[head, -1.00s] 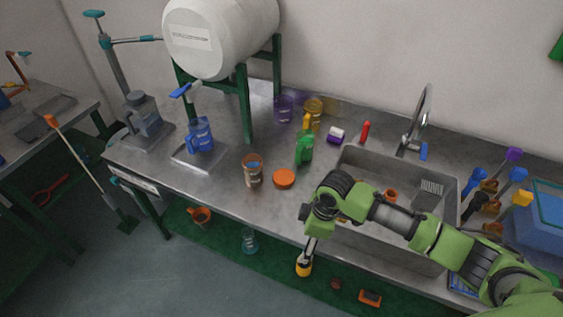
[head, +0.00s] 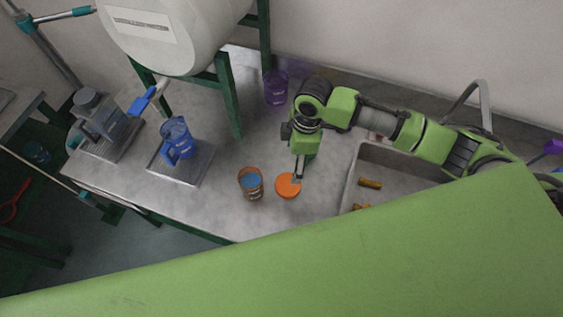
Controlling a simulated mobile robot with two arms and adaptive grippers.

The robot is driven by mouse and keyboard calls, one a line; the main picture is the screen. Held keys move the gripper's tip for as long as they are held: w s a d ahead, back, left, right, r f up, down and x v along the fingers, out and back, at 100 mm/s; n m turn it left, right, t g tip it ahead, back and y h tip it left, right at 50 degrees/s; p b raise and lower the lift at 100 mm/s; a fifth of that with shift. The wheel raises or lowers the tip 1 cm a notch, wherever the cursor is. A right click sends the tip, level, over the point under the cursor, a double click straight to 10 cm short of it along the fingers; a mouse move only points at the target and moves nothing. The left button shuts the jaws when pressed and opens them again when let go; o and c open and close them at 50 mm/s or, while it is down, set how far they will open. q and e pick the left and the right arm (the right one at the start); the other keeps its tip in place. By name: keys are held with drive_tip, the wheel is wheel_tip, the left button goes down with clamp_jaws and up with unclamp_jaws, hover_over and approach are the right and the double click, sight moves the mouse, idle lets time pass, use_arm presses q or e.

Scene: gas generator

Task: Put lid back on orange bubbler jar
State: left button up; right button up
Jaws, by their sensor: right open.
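The orange-brown bubbler jar (head: 250,183) stands upright on the metal counter, with its top open and something blue showing inside. The round orange lid (head: 286,190) lies on the counter just right of the jar, apart from it. My right gripper (head: 297,180) points down at the lid's upper right part, with its fingers small in view. It is open, and I cannot tell whether it touches the lid. My left gripper is not in view.
A blue pitcher (head: 178,139) stands on a metal plate left of the jar. A purple cup (head: 276,88) is at the back. A sink (head: 352,178) lies to the right. A green rack (head: 228,95) holds a white tank (head: 170,35). My own green arm part covers the bottom.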

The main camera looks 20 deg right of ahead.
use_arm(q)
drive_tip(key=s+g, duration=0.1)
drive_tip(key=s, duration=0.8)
use_arm(e)
drive_tip(key=s, duration=0.2)
approach(288, 184)
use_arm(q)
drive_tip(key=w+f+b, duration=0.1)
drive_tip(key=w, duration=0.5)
use_arm(e)
drive_tip(key=f, duration=0.2)
drive_tip(key=shift+a+f, duration=0.3)
drive_tip(key=shift+f, duration=0.35)
wheel_tip(288, 184, down, 4)
drive_tip(key=b, duration=0.5)
drive_tip(key=shift+w+a+f, duration=0.1)
drive_tip(key=shift+f, duration=0.1)
drive_tip(key=shift+a+f+b, duration=0.1)
drive_tip(key=shift+f+b, duration=0.35)
drive_tip(key=shift+b, duration=0.25)
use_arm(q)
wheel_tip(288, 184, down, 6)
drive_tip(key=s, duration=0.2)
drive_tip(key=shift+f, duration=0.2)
use_arm(e)
drive_tip(key=shift+r, duration=0.1)
